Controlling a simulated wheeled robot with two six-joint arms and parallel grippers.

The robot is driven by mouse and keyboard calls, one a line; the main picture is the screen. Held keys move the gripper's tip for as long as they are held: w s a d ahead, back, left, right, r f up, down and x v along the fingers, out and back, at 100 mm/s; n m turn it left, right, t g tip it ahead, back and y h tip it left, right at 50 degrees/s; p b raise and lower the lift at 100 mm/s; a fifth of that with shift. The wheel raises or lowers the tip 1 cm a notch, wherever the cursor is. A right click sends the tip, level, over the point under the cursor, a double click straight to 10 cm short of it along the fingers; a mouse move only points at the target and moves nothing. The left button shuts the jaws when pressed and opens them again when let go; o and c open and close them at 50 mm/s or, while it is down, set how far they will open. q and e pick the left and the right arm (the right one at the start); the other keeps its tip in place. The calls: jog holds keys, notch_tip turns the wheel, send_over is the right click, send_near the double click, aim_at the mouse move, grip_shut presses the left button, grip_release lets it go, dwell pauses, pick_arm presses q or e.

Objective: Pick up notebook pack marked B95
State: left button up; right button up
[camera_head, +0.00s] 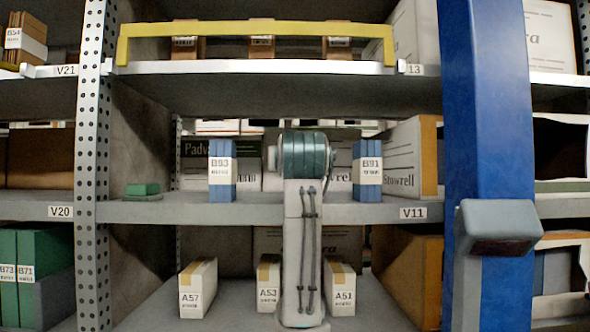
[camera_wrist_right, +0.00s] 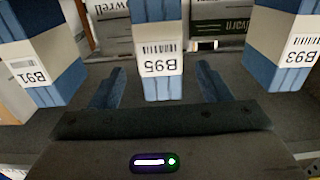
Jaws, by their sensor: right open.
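The notebook pack marked B95 (camera_wrist_right: 162,58) is blue with a white label band. In the right wrist view it stands in the middle, its label upside down in that picture. My right gripper (camera_wrist_right: 160,80) is open, its two blue fingers apart to either side of the pack's lower part in the picture. I cannot tell whether they touch it or how deep they reach. In the head view my right arm hides both B95 and the gripper. My left gripper is in neither view.
Blue packs B93 (camera_head: 222,170) and B91 (camera_head: 367,170) stand on the same middle shelf (camera_head: 180,211), on either side of B95. A green item (camera_head: 142,189) lies at its left. White boxes stand behind. The upper shelf (camera_head: 250,67) is above; packs A57, A53 and A51 are below.

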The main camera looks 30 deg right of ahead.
jog(key=x, duration=0.3)
jog(key=shift+d+p, duration=0.1)
jog(key=shift+p, duration=0.25)
jog(key=p+x, duration=0.1)
jog(key=x, duration=0.1)
jog(key=p+x, duration=0.1)
jog(key=x, duration=0.1)
jog(key=shift+w+r+p, duration=0.15)
jog(key=shift+r+p, duration=0.05)
jog(key=shift+p, duration=0.2)
jog(key=shift+w+d+f, duration=0.2)
jog(key=shift+w+d, duration=0.05)
jog(key=shift+w, duration=0.1)
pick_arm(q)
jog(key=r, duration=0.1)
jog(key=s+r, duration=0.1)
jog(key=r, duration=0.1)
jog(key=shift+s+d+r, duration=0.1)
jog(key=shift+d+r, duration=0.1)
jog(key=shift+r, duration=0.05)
pick_arm(e)
jog(key=shift+a, duration=0.15)
jog(key=c, duration=0.4)
jog(key=shift+r, duration=0.1)
jog(key=c, duration=1)
jog(key=shift+o, duration=0.2)
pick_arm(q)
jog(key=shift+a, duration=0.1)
pick_arm(e)
jog(key=shift+r, duration=0.1)
